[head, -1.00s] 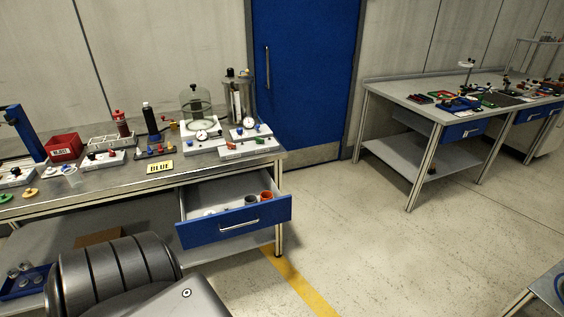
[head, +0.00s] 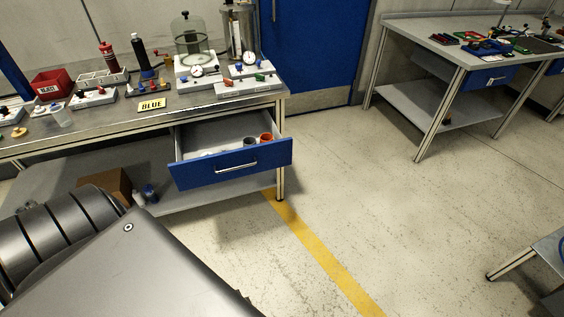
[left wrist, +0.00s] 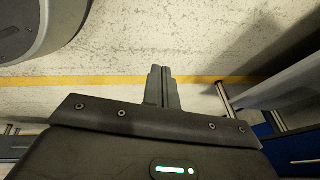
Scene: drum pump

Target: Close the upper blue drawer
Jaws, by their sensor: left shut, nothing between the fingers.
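The upper blue drawer (head: 192,174) is pulled out under the right end of the left workbench. Its blue front has a pale bar handle (head: 236,167), and cups stand inside, one orange (head: 267,138) and one grey. In the left wrist view a blue panel with a pale handle (left wrist: 305,161) shows at the lower right; it looks like the drawer front. My left gripper (left wrist: 161,72) points out over the floor with its fingers together and empty, apart from the drawer. In the head view only my left arm shows, at the lower left. My right gripper is not in view.
A lower shelf holds a brown box (head: 105,185). A second bench (head: 420,40) stands at the back right. The floor (head: 400,200) right of the drawer is clear.

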